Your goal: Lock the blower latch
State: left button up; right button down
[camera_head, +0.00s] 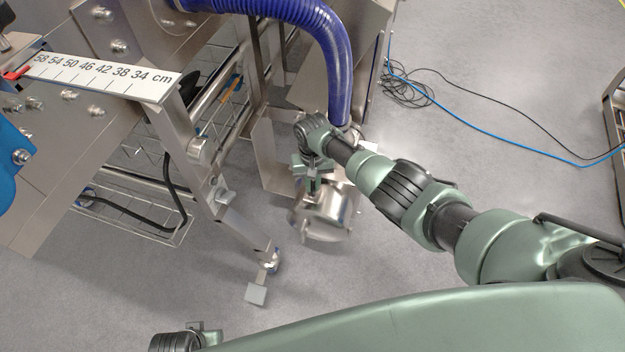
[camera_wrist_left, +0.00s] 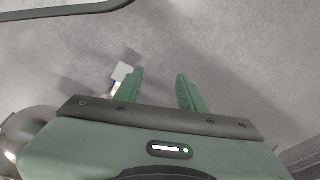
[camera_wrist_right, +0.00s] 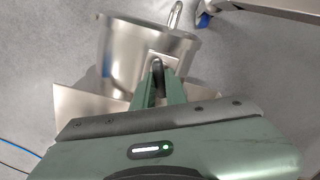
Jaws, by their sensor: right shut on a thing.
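The blower (camera_head: 328,222) is a shiny steel drum low on the floor, below a blue hose. It also shows in the right wrist view (camera_wrist_right: 122,50), with a small plate and a dark latch handle (camera_wrist_right: 157,65) on its side. My right gripper (camera_head: 313,183) reaches down onto the blower. In the right wrist view its fingers (camera_wrist_right: 159,83) are closed around the latch handle, partly hiding it. My left gripper (camera_wrist_left: 158,88) is open and empty above the floor. Only a piece of it shows at the bottom of the head view.
The blue ribbed hose (camera_head: 335,45) comes down behind my right wrist. A steel frame with a cm ruler (camera_head: 105,78) stands at the left, its foot (camera_head: 257,294) near the blower. Cables (camera_head: 480,112) lie on the right floor, which is otherwise mostly clear.

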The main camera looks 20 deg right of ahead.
jog(key=m, duration=0.2)
jog(key=shift+a+r+m+p, duration=0.1)
jog(key=shift+m+p, duration=0.2)
jog(key=shift+p, duration=0.1)
pick_arm(q)
jog(key=shift+s+a+f+p, duration=0.1)
jog(key=shift+s+f, duration=0.3)
jog(key=shift+f, duration=0.45)
jog(key=shift+s+f+p, duration=0.1)
jog(key=shift+s+f, duration=0.35)
jog(key=shift+f, duration=0.45)
jog(key=shift+s+a+f+p, duration=0.1)
jog(key=shift+s+f, duration=0.3)
jog(key=shift+f, duration=0.45)
pick_arm(e)
jog(key=shift+w+m, duration=0.1)
jog(key=shift+m, duration=1.1)
jog(key=c, duration=1.4)
grip_release()
jog(key=shift+c, duration=0.2)
pick_arm(q)
jog(key=shift+f, duration=0.1)
